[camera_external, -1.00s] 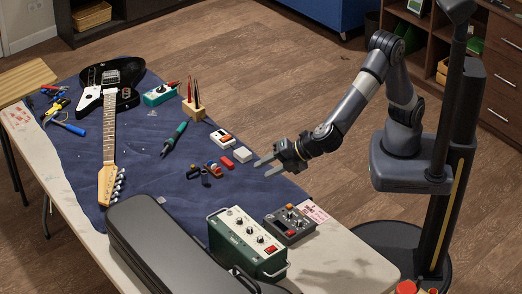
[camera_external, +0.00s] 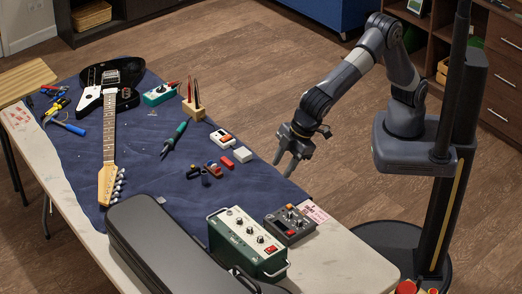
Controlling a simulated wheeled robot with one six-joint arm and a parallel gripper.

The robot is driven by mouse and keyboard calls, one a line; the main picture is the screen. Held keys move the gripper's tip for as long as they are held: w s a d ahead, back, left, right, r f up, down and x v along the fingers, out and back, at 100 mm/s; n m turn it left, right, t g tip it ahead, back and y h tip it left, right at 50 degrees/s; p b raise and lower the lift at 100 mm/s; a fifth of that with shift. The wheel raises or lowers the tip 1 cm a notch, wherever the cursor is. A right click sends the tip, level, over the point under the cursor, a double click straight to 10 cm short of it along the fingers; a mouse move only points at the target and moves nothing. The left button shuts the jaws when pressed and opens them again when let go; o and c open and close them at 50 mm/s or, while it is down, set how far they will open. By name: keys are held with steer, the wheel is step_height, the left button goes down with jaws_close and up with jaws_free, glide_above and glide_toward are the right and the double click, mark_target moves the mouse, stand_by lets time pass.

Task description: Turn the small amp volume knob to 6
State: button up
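The small amp (camera_external: 240,246) is a green box with a pale top panel bearing several knobs and a red switch. It stands on the front part of the table beside a black case. The knobs (camera_external: 249,230) are too small to read their settings. My gripper (camera_external: 284,166) hangs above the table's right edge, behind and to the right of the amp, pointing down. Its two fingers are apart with nothing between them. It touches neither the amp nor the table things.
A dark pedal box (camera_external: 290,226) with an orange knob sits right beside the amp. A black case (camera_external: 165,240) lies to its left. A guitar (camera_external: 109,125) and several small tools lie on the blue cloth (camera_external: 150,190). The table's right front corner (camera_external: 350,262) is bare.

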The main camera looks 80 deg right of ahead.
steer(key=d+b+x, duration=0.1)
steer(key=b+x, duration=0.2)
steer(key=x, duration=0.7)
steer(key=a+p+v, duration=0.1)
steer(key=p+v, duration=0.3)
steer(key=v, duration=0.6)
steer(key=d+f+m+b, duration=0.1)
steer(key=d+b, duration=0.3)
steer(key=d, duration=1.5)
steer(key=shift+s+d+f+m+g+h, duration=0.15)
steer(key=shift+d+f+m+g+h, duration=0.25)
steer(key=shift+m, duration=0.4)
